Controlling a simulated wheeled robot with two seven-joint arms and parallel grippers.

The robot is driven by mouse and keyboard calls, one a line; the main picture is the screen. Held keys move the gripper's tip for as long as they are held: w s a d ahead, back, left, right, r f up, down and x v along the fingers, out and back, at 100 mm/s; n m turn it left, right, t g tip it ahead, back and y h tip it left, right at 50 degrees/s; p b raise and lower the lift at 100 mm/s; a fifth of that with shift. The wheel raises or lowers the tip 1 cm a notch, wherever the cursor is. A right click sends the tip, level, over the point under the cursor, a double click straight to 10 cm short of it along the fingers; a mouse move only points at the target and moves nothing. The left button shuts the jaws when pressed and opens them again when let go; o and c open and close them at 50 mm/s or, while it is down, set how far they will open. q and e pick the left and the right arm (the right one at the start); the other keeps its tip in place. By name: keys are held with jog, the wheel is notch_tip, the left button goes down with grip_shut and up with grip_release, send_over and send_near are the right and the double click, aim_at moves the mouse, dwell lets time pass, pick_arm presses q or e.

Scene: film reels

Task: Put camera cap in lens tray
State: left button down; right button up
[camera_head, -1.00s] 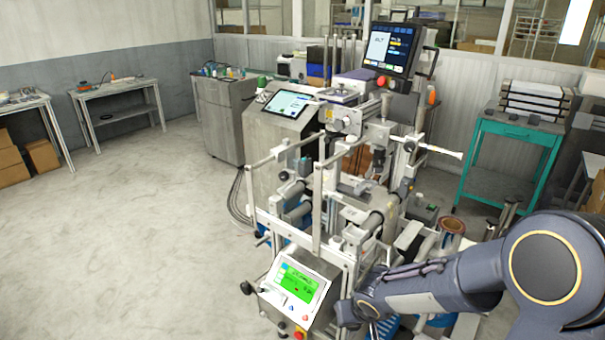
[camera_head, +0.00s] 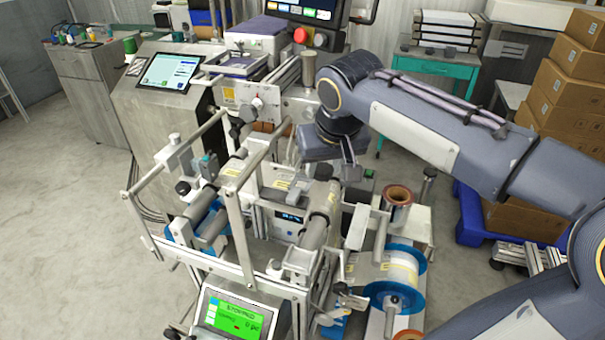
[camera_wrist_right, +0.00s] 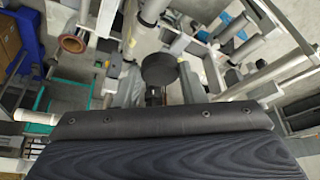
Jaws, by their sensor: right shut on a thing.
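The camera cap looks to be the black round disc (camera_wrist_right: 158,69) at the middle of the right wrist view. It sits between the fingers of my right gripper (camera_wrist_right: 158,92), which is shut on it. In the head view my right gripper (camera_head: 349,163) hangs over the right part of the machine, fingers downward; the cap cannot be made out there. A shallow grey tray (camera_head: 236,66) on top of the machine, up and left of the gripper, may be the lens tray; I cannot tell for sure. My left gripper is out of view.
The machine's rollers (camera_head: 320,215), rails and upright posts crowd the space below and left of the gripper. A blue-flanged reel (camera_head: 397,277) and a copper-coloured roll (camera_head: 398,196) stand at right. A touchscreen (camera_head: 168,71) is at left. Cardboard boxes (camera_head: 560,112) are stacked far right.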

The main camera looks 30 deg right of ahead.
jog(key=w+f, duration=0.2)
jog(key=w, duration=0.2)
jog(key=w+d+f+p, duration=0.1)
jog(key=w+f, duration=0.2)
jog(key=w, duration=0.1)
jog(key=w+d+f+p, duration=0.1)
jog(key=w+f, duration=0.2)
jog(key=shift+w+d+f, duration=0.15)
jog(key=shift+w, duration=0.25)
jog(key=x, duration=0.4)
jog(key=shift+s+f, duration=0.3)
jog(key=shift+f, duration=0.15)
jog(key=o, duration=0.7)
